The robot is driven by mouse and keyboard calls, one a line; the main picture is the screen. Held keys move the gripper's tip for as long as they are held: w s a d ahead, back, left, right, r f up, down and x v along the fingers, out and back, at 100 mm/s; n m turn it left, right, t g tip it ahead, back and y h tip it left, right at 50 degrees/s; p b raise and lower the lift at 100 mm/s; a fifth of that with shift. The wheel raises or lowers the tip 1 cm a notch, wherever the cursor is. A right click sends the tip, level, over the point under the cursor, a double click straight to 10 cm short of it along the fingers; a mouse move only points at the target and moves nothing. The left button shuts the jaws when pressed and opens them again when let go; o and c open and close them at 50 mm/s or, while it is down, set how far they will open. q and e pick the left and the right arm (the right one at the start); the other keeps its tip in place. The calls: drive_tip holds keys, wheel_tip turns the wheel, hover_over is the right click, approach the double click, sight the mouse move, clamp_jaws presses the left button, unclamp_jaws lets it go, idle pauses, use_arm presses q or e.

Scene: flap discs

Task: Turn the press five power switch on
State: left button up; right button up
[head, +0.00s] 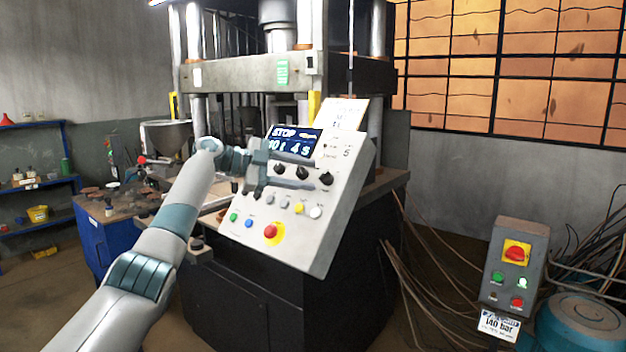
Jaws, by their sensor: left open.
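The press control panel (318,232) is a tilted light box marked 5 in the middle. Its blue display (292,142) reads STOP. A row of black rotary knobs (302,173) lies under the display. Below are small coloured buttons and a red mushroom button (270,231) on yellow. I cannot read which control is the power switch. My left gripper (282,185) is in front of the panel's upper left, open and empty, its fingers near the knobs. It hides part of the panel there. I cannot tell whether it touches. My right gripper is out of view.
A grey box (516,280) at right carries a red-and-yellow rotary switch (516,252) and several buttons, with a 140 bar label (498,325) below. Cables hang between it and the press. A blue-sided bench (92,240) with a hopper stands left. Blue shelves (38,188) stand farther left.

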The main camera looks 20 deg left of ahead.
use_arm(q)
drive_tip(key=b+v, duration=0.3)
drive_tip(key=v, duration=1)
drive_tip(key=shift+s+a, duration=0.2)
drive_tip(key=shift+a, duration=0.2)
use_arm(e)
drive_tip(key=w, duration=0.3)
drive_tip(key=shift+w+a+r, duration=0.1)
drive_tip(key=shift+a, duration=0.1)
use_arm(q)
drive_tip(key=shift+a, duration=0.1)
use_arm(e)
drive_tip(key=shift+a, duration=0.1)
